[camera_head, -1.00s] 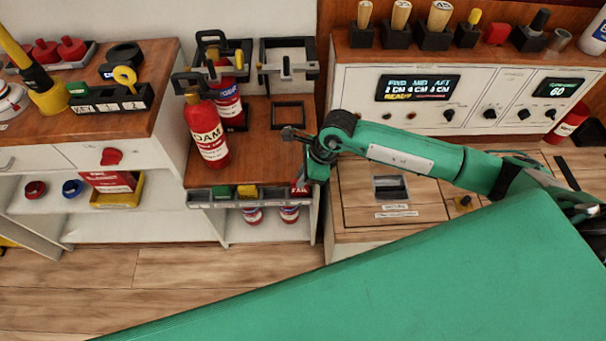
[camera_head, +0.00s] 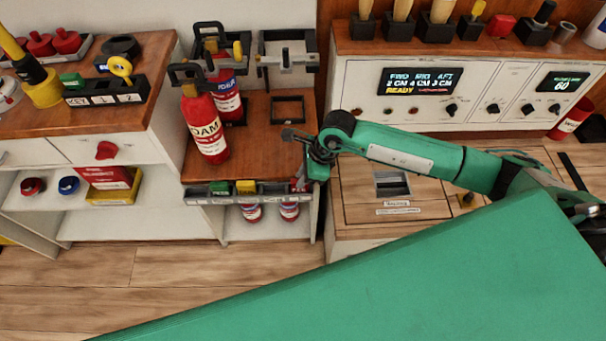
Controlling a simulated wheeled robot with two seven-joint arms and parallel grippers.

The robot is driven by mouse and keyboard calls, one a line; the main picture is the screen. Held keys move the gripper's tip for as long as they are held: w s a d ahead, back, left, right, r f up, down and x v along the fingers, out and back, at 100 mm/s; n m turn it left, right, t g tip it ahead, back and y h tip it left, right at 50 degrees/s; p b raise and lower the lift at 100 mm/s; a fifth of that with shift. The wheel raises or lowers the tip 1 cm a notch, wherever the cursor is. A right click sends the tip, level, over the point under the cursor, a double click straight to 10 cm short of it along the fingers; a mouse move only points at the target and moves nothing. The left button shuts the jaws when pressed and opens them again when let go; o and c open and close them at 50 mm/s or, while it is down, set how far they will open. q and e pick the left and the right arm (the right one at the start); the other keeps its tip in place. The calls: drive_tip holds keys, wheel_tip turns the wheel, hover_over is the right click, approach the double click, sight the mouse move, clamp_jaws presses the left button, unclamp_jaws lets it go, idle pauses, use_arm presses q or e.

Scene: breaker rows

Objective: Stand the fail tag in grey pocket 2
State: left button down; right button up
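The grey pocket strip (camera_head: 202,199) runs along the front edge of the middle wooden counter. A green block (camera_head: 221,188) and a yellow block (camera_head: 246,187) stand in it, with darker pockets to their right. A small red tag (camera_head: 299,186), likely the fail tag, stands at the strip's right end; its lettering is too small to read now. Pocket numbers on this strip are not readable. My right gripper (camera_head: 288,134) is above the counter's right side, behind and above the red tag, pointing left. Its finger gap is too small to judge. My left gripper is not in view.
Red extinguishers (camera_head: 207,130) stand at the counter's left, with a black bracket (camera_head: 288,47) behind. A black frame (camera_head: 288,98) lies near my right gripper. A black holder (camera_head: 125,97) marked KEY, 1 and 2 is on the left counter. A control panel (camera_head: 365,95) stands at the right.

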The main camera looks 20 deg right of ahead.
drive_tip(key=o, duration=0.4)
drive_tip(key=shift+o, duration=0.2)
drive_tip(key=shift+r, duration=0.1)
drive_tip(key=v, duration=1.3)
drive_tip(key=shift+r, duration=0.35)
drive_tip(key=shift+s+d, duration=0.1)
